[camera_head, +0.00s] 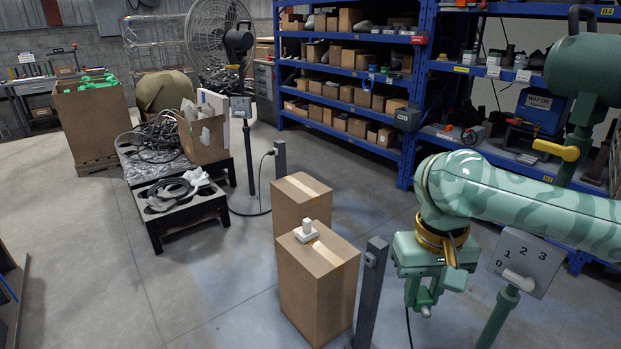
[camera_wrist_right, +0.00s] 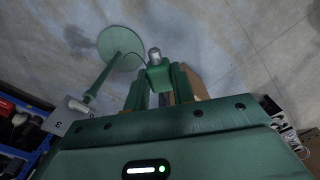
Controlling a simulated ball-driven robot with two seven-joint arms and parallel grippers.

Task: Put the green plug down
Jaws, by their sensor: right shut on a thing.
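The green plug (camera_wrist_right: 157,74) with a grey metal tip sits between the fingers of my right gripper (camera_wrist_right: 160,86) in the right wrist view. My right gripper (camera_head: 424,294) also shows in the head view, shut on the plug and pointing down above the floor. It is to the right of the front cardboard box (camera_head: 315,290) and the dark grey post (camera_head: 371,285). A thin dark cable hangs below the gripper. Much of the plug is hidden by the fingers in the head view. My left gripper is not in view.
A white plug (camera_head: 306,232) stands on the front box. A second box (camera_head: 300,195) is behind it. A grey panel marked 0 to 3 (camera_head: 526,260) with a lever stands on a green pole to the right. Blue shelves (camera_head: 352,83) line the back.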

